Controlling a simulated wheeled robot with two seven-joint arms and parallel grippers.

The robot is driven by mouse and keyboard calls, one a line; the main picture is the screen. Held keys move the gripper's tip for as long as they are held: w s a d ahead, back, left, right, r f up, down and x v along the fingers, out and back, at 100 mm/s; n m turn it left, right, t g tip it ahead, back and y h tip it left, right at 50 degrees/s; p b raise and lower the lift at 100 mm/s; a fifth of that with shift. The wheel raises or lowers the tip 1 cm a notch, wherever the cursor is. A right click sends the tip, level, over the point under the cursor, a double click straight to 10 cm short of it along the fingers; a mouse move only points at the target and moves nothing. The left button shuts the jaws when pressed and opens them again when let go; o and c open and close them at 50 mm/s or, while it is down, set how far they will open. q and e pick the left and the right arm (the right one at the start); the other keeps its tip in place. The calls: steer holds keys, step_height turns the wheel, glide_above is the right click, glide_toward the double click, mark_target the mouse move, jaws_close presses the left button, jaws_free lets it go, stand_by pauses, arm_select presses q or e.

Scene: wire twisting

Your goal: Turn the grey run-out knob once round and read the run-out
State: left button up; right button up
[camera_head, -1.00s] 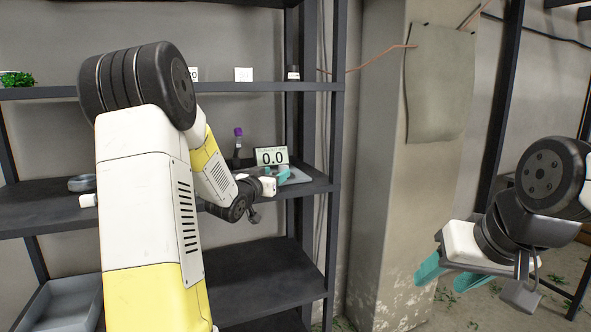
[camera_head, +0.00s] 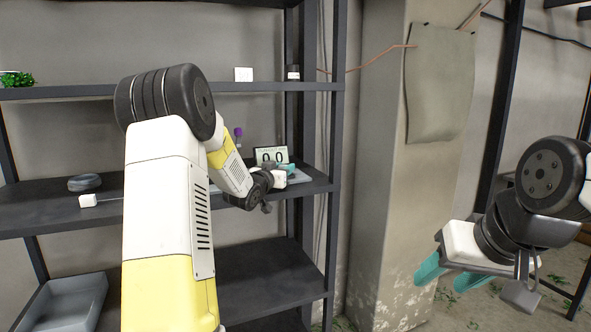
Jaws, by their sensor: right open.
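A small readout (camera_head: 272,154) stands on the middle shelf near its right end. Its figures look like 0.0, with their lower part hidden behind my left gripper. My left gripper (camera_head: 289,169) is in front of the readout, over the grey base (camera_head: 302,177) there. Only a little of its teal fingers shows, so I cannot tell whether it is open or shut, or what it touches. I cannot make out the grey knob; my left gripper and wrist cover that spot. My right gripper (camera_head: 447,277) is open and empty, out to the right, away from the shelf.
A purple-topped item (camera_head: 238,132) stands left of the readout. A dark ring-shaped coil (camera_head: 84,182) and a small white block (camera_head: 88,200) lie on the middle shelf at left. A grey bin (camera_head: 62,305) is below. The shelf's upright (camera_head: 336,120) stands close right of my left gripper.

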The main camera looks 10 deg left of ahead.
arm_select(q)
jaws_close()
steer(key=shift+d+n+y, duration=0.1)
steer(key=shift+n+y, duration=0.2)
steer(key=shift+y, duration=0.1)
steer(key=n+y, duration=0.1)
steer(key=y, duration=0.1)
steer(key=n+y, duration=0.1)
steer(key=y, duration=0.1)
steer(key=shift+d+n, duration=0.15)
steer(key=shift+n, duration=0.15)
steer(key=n+y, duration=0.1)
steer(key=y, duration=0.1)
steer(key=n+g+y, duration=0.1)
steer(key=n+y, duration=0.1)
steer(key=y, duration=0.1)
steer(key=shift+n+y, duration=0.3)
steer(key=n+g+y, duration=0.4)
steer(key=y, duration=0.2)
steer(key=shift+n, duration=0.3)
steer(key=shift+a+n+g+y, duration=0.1)
steer(key=shift+n+g+y, duration=0.9)
steer(key=shift+g, duration=0.4)
steer(key=shift+a+n+g+y, duration=0.1)
steer(key=shift+n+g+y, duration=0.7)
steer(key=shift+n+g, duration=0.45)
steer(key=shift+r+g, duration=0.15)
steer(key=shift+g, duration=0.1)
steer(key=o, duration=1)
jaws_free()
